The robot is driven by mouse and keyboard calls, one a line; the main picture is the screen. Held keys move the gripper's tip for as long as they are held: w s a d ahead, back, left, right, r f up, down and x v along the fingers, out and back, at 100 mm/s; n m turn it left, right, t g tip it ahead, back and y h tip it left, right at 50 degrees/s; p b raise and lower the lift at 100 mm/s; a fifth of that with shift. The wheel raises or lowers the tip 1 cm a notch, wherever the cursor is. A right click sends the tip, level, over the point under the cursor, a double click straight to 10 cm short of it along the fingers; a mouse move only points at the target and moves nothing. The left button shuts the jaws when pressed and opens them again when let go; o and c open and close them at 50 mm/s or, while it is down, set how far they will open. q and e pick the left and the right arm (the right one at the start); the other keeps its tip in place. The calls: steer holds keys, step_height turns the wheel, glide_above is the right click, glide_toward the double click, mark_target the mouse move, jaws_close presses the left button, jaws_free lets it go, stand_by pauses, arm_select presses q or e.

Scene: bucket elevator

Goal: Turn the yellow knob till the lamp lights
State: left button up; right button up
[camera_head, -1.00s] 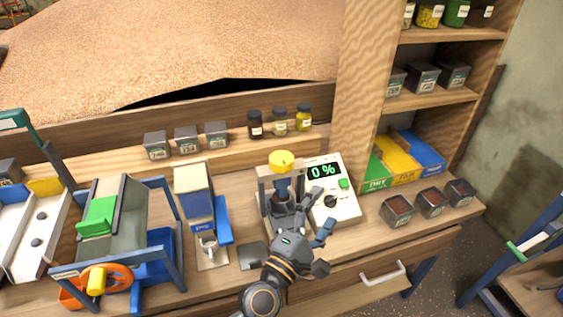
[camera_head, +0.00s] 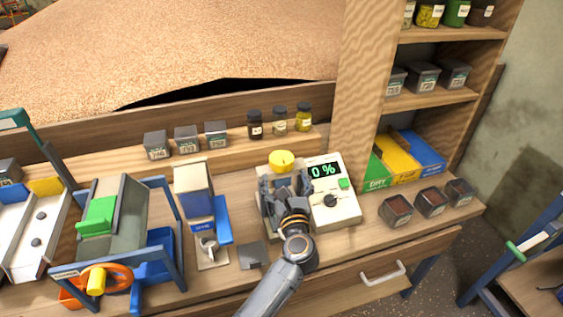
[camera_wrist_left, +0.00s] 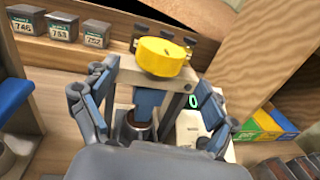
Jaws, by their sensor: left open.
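My left gripper (camera_head: 286,187) is open in front of the frame, just below the knob. In the left wrist view its fingers (camera_wrist_left: 158,85) are spread to either side of the frame; I see no grip on the knob. My right gripper is out of view.
A blue-and-white dispenser (camera_head: 194,192) stands left of the frame, with a small cup (camera_head: 209,245) below. Jars (camera_head: 280,121) and grey tins (camera_head: 186,139) line the ledge behind. Dark sample boxes (camera_head: 431,202) stand at right. The bench between meter and boxes is clear.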

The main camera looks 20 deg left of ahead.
mark_target(281, 162)
arm_select(q)
steer(key=b+x, duration=0.1)
steer(key=x, duration=0.6)
steer(key=c, duration=1.2)
